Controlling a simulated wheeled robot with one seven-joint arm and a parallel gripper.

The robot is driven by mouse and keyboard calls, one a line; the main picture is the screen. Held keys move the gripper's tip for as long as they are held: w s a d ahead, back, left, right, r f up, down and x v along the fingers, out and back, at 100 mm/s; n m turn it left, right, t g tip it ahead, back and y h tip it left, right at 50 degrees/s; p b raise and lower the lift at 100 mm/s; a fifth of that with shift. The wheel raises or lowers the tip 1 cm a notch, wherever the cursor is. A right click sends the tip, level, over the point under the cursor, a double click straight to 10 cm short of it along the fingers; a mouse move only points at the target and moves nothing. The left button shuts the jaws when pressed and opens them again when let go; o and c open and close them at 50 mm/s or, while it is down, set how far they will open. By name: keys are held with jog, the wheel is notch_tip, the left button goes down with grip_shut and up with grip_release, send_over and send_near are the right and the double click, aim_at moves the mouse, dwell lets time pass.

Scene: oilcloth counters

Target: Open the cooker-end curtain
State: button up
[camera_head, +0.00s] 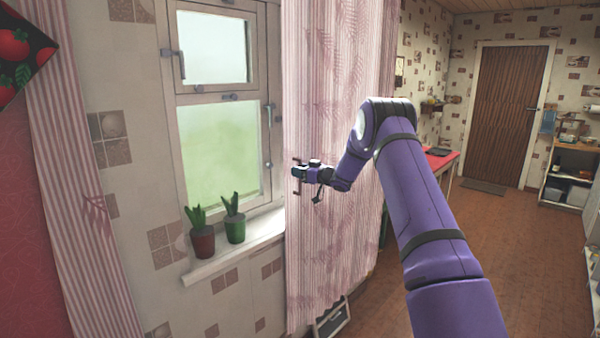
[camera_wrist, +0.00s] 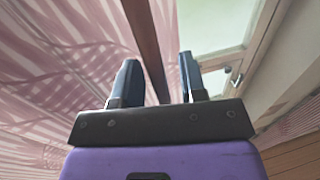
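A pink-and-white striped curtain (camera_head: 335,90) hangs at the right of the window and fills the left of the wrist view (camera_wrist: 60,75). A second striped curtain (camera_head: 92,200) hangs at the far left. No cooker shows, so I cannot tell from the frames which is the cooker-end one. My gripper (camera_head: 299,177) is in front of the right curtain, close to its window-side edge. In the wrist view its two fingers (camera_wrist: 158,84) stand apart. A dark brown strip (camera_wrist: 146,38) runs along the curtain edge and appears between them; contact cannot be seen.
A red-topped table (camera_head: 440,162) stands behind my arm. Open floor (camera_head: 520,235) lies to the right, before a brown door (camera_head: 508,110).

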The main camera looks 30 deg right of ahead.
jog(key=shift+s, duration=0.1)
jog(key=v, duration=1)
jog(key=shift+s+d, duration=0.2)
jog(key=shift+s, duration=0.05)
jog(key=s+a+r+m+h, duration=0.2)
jog(key=a+r+h, duration=0.2)
jog(key=r, duration=0.5)
jog(key=s+a+r+m+h, duration=0.1)
jog(key=s+a+r+h, duration=0.3)
jog(key=r, duration=0.4)
jog(key=s+a+r+m+g+h, duration=0.1)
jog(key=s+a+r+g+h, duration=0.2)
jog(key=s, duration=0.4)
jog(key=s+a+r+m+g, duration=0.1)
jog(key=s+a+r+m, duration=0.15)
jog(key=s+a, duration=0.35)
jog(key=s+a+f+g+y, duration=0.1)
jog(key=s+a, duration=0.3)
jog(key=s, duration=0.7)
jog(key=s+a+f+g+y, duration=0.1)
jog(key=s+a+f+g, duration=0.2)
jog(key=s, duration=0.7)
jog(key=s+a+f+n+g, duration=0.1)
jog(key=s+a, duration=0.4)
jog(key=s, duration=0.6)
notch_tip(320, 180, down, 2)
jog(key=shift+s+g+y, duration=0.35)
jog(key=shift+g+y, duration=0.05)
jog(key=shift+g, duration=0.5)
